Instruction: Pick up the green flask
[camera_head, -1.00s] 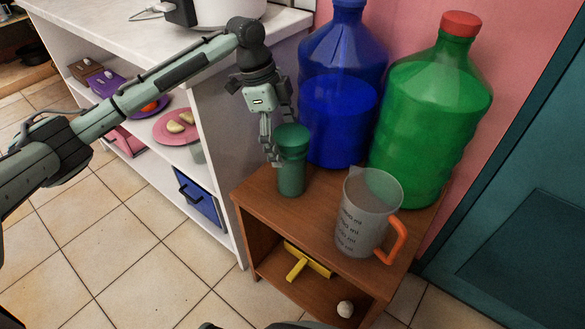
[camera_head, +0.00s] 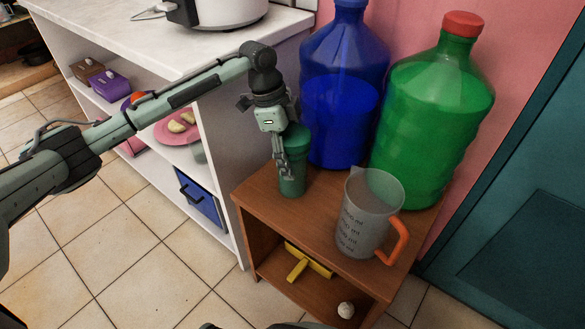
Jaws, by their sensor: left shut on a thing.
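The green flask (camera_head: 296,184) stands upright on the left part of the small brown shelf's top, in front of the blue bottle. It is dark green with a wider lid. My left gripper (camera_head: 285,165) comes down from above on the flask's near left side. Its fingers are shut on the flask's upper body, just under the lid, and cover part of it. The flask's base appears to rest on the wood.
A large blue bottle (camera_head: 341,110) and a large green bottle (camera_head: 430,125) stand close behind. A clear measuring jug (camera_head: 362,222) with an orange handle stands to the right. The white counter (camera_head: 120,40) borders the left. A yellow object (camera_head: 308,262) lies on the lower shelf.

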